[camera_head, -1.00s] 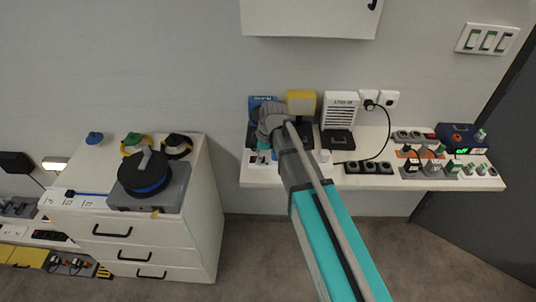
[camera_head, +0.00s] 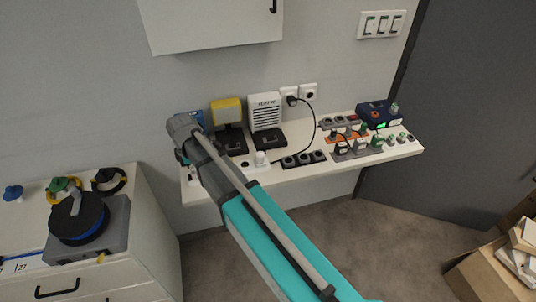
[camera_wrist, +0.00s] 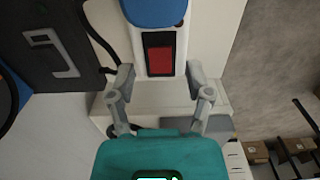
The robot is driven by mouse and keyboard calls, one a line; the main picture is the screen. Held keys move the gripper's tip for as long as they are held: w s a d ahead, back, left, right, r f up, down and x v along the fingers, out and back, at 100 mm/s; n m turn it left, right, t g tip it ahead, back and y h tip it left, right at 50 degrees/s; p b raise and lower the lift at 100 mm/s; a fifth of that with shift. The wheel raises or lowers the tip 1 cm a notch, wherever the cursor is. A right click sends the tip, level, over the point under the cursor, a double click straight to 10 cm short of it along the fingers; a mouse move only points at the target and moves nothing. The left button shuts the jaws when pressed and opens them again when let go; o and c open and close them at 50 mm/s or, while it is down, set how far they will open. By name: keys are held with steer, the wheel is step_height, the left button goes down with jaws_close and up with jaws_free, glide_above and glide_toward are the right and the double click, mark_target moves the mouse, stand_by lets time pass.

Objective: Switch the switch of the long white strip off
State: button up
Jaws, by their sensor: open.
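In the wrist view, the white strip (camera_wrist: 142,45) runs up between my fingers, with a red rocker switch (camera_wrist: 160,61) in a black frame near its end. A blue thing, perhaps a plug, sits on the strip just above the switch. My gripper (camera_wrist: 160,80) is open, with one finger at each side of the strip's end; whether they touch it I cannot tell. In the head view, part of the strip (camera_head: 275,169) shows on the shelf beside my arm. The switch and my fingers are hidden there. The switch's on or off position is unclear.
The white shelf (camera_head: 310,176) also holds a yellow-topped device (camera_head: 227,110), a white louvred device (camera_head: 265,112), a black socket strip (camera_head: 303,159) and several plugs at the right. A black cable (camera_head: 313,125) hangs from a wall socket. A drawer cabinet (camera_head: 148,235) stands left.

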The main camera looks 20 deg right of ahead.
steer(key=shift+r+p, duration=6.1)
steer(key=shift+r, duration=0.35)
steer(key=s+d+m, duration=0.6)
steer(key=d+m, duration=0.3)
steer(key=d, duration=0.2)
steer(key=s+d+m, duration=0.7)
steer(key=d+m, duration=0.1)
steer(key=d, duration=0.3)
steer(key=shift+d+f+m+b, duration=0.25)
steer(key=shift+f+m+b, duration=0.1)
steer(key=shift+m, duration=0.05)
